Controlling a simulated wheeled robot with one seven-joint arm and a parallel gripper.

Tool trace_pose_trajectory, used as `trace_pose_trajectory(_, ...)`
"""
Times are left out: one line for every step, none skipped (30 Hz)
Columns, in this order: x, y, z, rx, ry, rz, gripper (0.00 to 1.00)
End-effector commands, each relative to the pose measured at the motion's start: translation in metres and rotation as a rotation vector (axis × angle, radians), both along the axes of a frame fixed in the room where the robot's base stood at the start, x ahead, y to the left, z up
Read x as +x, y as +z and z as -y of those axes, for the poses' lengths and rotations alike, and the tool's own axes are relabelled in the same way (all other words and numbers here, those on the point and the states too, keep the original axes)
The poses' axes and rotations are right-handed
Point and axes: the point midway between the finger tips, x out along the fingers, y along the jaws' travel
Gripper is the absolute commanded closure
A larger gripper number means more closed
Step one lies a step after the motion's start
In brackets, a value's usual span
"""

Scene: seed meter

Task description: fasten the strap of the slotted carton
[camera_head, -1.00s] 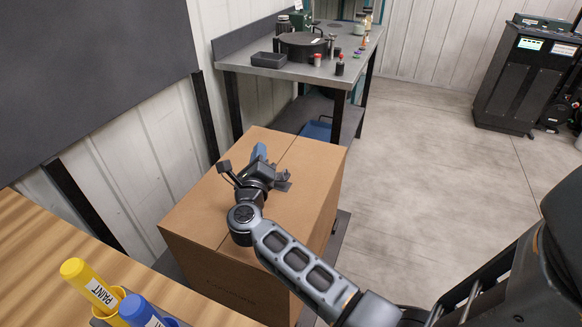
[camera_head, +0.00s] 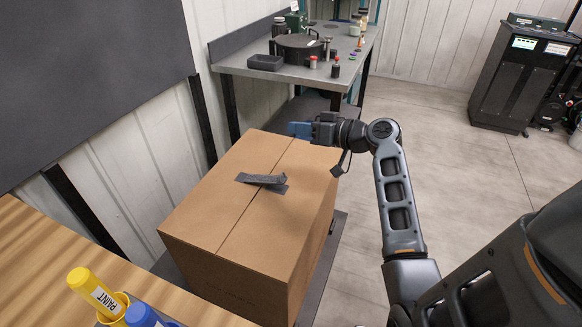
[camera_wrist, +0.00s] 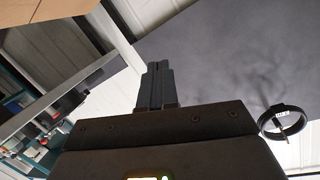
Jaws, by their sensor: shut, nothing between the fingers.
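The brown carton (camera_head: 215,215) stands closed, a seam running across its top. A dark grey strap (camera_head: 258,179) lies across that seam in the head view. Its upper piece overlaps a second dark piece (camera_head: 277,188) at a slight angle; I cannot tell whether the two are pressed together. My gripper (camera_head: 297,130) is over the carton's far right edge, apart from the strap and pointing left. In the wrist view my gripper (camera_wrist: 158,80) shows its fingers together with nothing between them. No slot shows clearly.
A metal workbench (camera_head: 235,66) with a black pot (camera_head: 298,47) and small bottles stands behind the carton. A wooden top (camera_head: 50,270) with paint markers (camera_head: 97,290) is at the front left. A dark board (camera_head: 90,70) hangs on the left wall.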

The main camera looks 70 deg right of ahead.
Motion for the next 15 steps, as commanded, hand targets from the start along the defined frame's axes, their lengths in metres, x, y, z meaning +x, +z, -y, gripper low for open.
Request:
trace_pose_trajectory(-0.018,-0.002,0.001,-0.056,0.039,-0.052,1.00)
trace_pose_trajectory(-0.028,-0.005,-0.001,-0.090,0.069,-0.085,1.00)
trace_pose_trajectory(-0.040,-0.008,-0.004,-0.129,0.108,-0.123,1.00)
trace_pose_trajectory(-0.048,-0.011,-0.006,-0.155,0.138,-0.149,1.00)
trace_pose_trajectory(-0.057,-0.013,-0.008,-0.179,0.163,-0.174,1.00)
trace_pose_trajectory(-0.067,-0.016,-0.010,-0.205,0.195,-0.201,1.00)
trace_pose_trajectory(-0.073,-0.017,-0.012,-0.222,0.216,-0.219,1.00)
trace_pose_trajectory(-0.078,-0.019,-0.014,-0.236,0.236,-0.233,1.00)
trace_pose_trajectory(-0.085,-0.020,-0.016,-0.251,0.256,-0.248,1.00)
trace_pose_trajectory(-0.088,-0.021,-0.017,-0.259,0.270,-0.258,1.00)
trace_pose_trajectory(-0.091,-0.022,-0.018,-0.265,0.280,-0.265,1.00)
trace_pose_trajectory(-0.093,-0.023,-0.019,-0.272,0.290,-0.272,1.00)
trace_pose_trajectory(-0.093,-0.024,-0.020,-0.274,0.294,-0.275,1.00)
trace_pose_trajectory(-0.093,-0.025,-0.020,-0.275,0.297,-0.277,1.00)
trace_pose_trajectory(-0.091,-0.026,-0.021,-0.276,0.300,-0.277,1.00)
